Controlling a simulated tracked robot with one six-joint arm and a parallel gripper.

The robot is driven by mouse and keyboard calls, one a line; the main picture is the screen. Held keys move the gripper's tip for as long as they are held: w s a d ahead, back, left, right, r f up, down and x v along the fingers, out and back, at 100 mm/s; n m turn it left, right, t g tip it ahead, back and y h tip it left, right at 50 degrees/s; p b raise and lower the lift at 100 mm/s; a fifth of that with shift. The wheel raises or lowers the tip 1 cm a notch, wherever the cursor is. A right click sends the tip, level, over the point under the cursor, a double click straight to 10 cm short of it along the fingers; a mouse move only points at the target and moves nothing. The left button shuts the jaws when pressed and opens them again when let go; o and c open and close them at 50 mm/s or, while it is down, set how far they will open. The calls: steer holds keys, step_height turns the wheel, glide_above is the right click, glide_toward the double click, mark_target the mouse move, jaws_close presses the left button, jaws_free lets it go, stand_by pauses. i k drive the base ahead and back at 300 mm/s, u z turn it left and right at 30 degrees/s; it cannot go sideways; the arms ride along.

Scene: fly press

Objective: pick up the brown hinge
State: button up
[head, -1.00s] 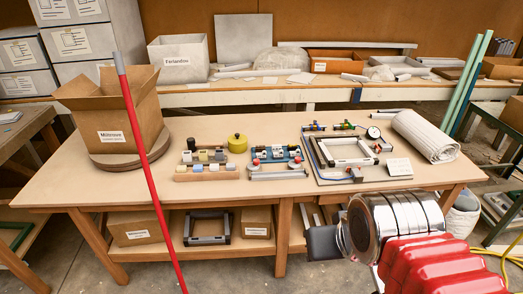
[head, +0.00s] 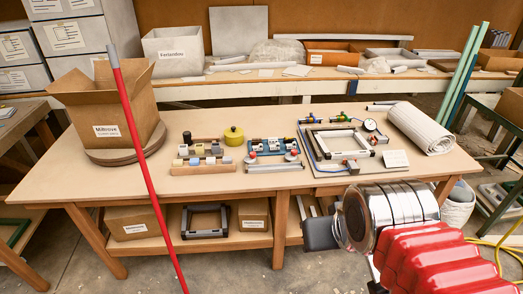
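I cannot make out a brown hinge. Small parts lie on the workbench (head: 60,170), too small to tell apart: grey, yellow and dark blocks on a brown wooden rack (head: 204,168), and a blue fixture (head: 272,146) with red knobs beside it. My arm, with red bellows and a silver banded section, reaches in from the lower right, in front of the bench's right front part. A dark block shows at its left end. No gripper fingers can be seen, and nothing held is visible.
A cardboard box (head: 112,100) stands on a round board at the bench's left. A red pole (head: 143,170) leans in front. A grey frame fixture (head: 342,145) and rolled mat (head: 422,130) occupy the right. The bench's front left is clear.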

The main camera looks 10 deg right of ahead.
mark_target(255, 142)
steer(key=z, duration=0.25)
steer(key=k, duration=0.65)
steer(key=z, duration=0.55)
steer(key=k, duration=0.7)
steer(key=z, duration=0.1)
steer(key=i, duration=1)
steer(key=u, duration=0.55)
steer(key=i, duration=0.7)
steer(key=u, duration=0.65)
steer(key=i, duration=0.55)
steer(key=u, duration=0.85)
steer(key=i, duration=0.5)
steer(key=u, duration=0.35)
